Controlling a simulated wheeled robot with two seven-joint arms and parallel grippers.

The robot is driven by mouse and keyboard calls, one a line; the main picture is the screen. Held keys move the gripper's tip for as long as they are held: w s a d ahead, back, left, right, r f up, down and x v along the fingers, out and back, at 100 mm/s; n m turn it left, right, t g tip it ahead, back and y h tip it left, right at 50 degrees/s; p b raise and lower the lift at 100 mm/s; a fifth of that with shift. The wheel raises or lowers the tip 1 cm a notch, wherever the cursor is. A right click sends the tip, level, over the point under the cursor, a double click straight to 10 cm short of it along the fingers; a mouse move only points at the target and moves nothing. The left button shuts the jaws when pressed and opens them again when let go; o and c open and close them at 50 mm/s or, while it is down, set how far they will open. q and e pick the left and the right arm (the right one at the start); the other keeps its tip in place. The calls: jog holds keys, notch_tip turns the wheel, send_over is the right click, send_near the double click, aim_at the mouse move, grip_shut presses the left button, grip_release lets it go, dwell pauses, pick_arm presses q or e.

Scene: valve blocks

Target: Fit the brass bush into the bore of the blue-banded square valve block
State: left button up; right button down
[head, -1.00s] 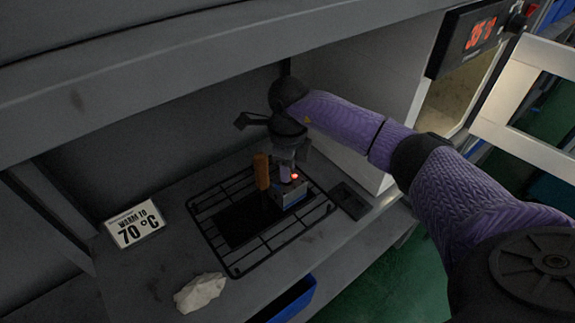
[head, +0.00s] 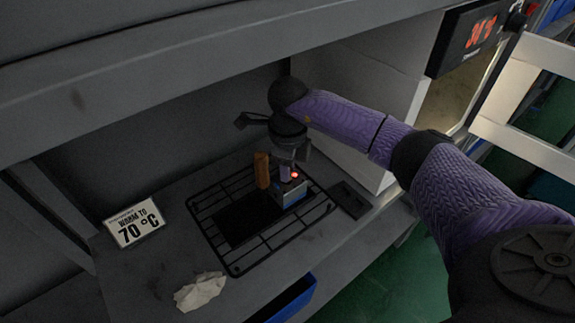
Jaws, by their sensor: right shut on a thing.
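The blue-banded square valve block (head: 291,193) sits at the right part of a black wire rack (head: 236,270). My right gripper (head: 288,176) points down from above, with its fingertips at the block's top, and is shut. The block is the only thing I can make out at the fingertips. The block's bore is hidden by the gripper. I cannot make out the brass bush. My left gripper is not in view.
An upright orange-brown piece (head: 262,170) stands close left of the gripper. A "warm to 70 °C" card (head: 134,222), a crumpled cloth (head: 200,291) and a dark tray (head: 349,199) lie around the rack. A white oven (head: 375,85) with its door (head: 530,100) open stands right.

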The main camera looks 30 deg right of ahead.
jog(key=shift+f+b, duration=0.35)
jog(key=shift+f, duration=0.2)
jog(key=shift+c, duration=2)
grip_release()
notch_tip(320, 180, up, 10)
jog(key=shift+p, duration=0.95)
